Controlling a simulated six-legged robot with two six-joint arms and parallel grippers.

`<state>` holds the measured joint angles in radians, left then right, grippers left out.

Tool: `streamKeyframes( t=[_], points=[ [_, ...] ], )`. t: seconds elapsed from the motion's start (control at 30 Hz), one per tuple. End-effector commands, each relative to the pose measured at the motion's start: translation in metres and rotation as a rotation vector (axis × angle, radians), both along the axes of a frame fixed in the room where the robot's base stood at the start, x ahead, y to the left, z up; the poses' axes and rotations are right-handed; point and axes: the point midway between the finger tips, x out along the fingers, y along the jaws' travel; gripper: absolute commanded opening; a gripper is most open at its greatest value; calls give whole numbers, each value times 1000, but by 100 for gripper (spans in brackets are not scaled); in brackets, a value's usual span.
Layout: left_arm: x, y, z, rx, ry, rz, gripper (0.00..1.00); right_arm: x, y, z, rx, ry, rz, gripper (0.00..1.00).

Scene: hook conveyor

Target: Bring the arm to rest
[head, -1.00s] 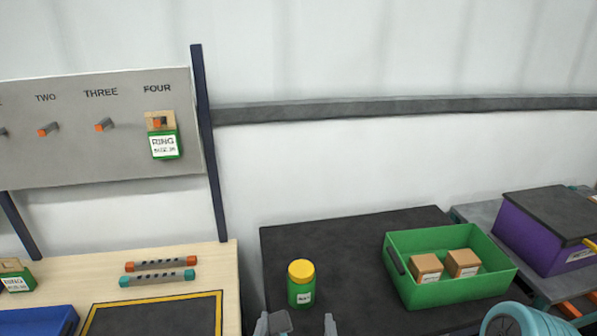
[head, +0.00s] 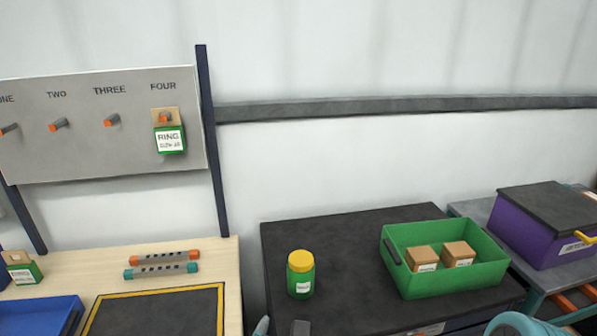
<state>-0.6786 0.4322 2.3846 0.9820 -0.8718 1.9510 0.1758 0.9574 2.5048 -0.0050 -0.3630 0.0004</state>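My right gripper (head: 281,328) is only just in view at the bottom edge, in front of the dark table. Its visible tips stand apart with nothing between them, and most of it is cut off by the frame. A teal part of my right arm (head: 515,325) shows at the lower right. My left gripper is not in view. A green and tan item labelled RING (head: 169,140) hangs on the hook under FOUR on the grey hook board (head: 85,150). The hooks under ONE, TWO and THREE are bare.
A yellow-lidded green jar (head: 300,274) stands on the dark table (head: 340,235). A green bin (head: 440,285) there holds two boxes. A purple crate (head: 540,235) is at the right. The wooden table (head: 75,280) holds two bars, another tagged item (head: 22,270) and a blue tray (head: 40,315).

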Motion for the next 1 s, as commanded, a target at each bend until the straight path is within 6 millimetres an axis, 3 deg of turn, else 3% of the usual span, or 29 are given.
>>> streamKeyframes(
  t=[0.03, 0.17, 0.27, 0.37, 0.5, 0.6, 0.7, 0.8, 1.0],
  points=[
    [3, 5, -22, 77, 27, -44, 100, 0, 0, -7, 0, 0, 0, 95],
    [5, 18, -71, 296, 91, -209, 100, 0, 0, -17, 0, 0, 0, 95],
    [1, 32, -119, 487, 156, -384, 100, 0, 0, -26, 0, 0, 0, 95],
    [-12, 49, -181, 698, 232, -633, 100, 0, 0, -39, 0, 0, 0, 95],
    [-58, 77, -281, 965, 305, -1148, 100, 0, 0, -60, 0, 0, 0, 95],
    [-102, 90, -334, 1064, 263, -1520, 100, 0, 0, -72, 0, 0, 0, 95],
    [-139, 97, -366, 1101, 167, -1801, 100, 0, 0, -80, 0, 0, 0, 95],
    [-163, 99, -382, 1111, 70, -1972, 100, 0, 0, -83, 0, 0, 0, 95],
    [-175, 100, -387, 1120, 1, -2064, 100, 0, 0, -83, 0, 0, 0, 95]
  ],
)
